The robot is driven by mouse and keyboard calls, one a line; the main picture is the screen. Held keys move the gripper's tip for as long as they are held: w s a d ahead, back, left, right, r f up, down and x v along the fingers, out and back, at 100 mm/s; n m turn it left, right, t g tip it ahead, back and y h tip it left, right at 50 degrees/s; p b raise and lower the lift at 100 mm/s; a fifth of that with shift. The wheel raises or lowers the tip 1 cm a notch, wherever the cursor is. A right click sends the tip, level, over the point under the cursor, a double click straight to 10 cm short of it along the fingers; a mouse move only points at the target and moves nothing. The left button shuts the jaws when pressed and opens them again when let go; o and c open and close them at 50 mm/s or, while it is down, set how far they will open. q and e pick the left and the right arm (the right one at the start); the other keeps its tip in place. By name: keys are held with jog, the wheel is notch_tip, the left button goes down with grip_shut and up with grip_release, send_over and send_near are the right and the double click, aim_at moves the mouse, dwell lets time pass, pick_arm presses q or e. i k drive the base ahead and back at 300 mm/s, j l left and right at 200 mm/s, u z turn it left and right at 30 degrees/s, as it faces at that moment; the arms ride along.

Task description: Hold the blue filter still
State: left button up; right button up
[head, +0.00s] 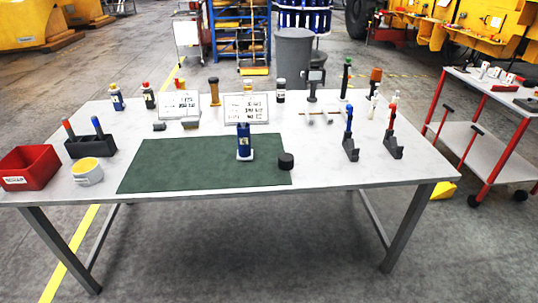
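A blue upright cylinder (243,138), which looks like the blue filter, stands near the back edge of the dark green mat (190,165) on the white table. It has a pale lower part. It stands in front of a white sign with printed text (260,109), which it partly overlaps in the picture. Nothing is touching it from my side. Neither my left gripper nor my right gripper shows in the head view.
A black puck-shaped piece (286,161) lies right of the filter. A red bin (29,168), a black holder (90,146) and a pale cup (87,171) stand left. Two black stands (393,146) stand right. The mat's left and middle are clear.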

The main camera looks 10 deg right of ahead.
aim_at(244, 152)
jog(key=i+j+z, duration=0.35)
jog(key=i+j, duration=0.15)
jog(key=i, duration=0.4)
jog(key=i+j+z, duration=0.35)
jog(key=i+j, duration=0.45)
jog(key=i, duration=0.1)
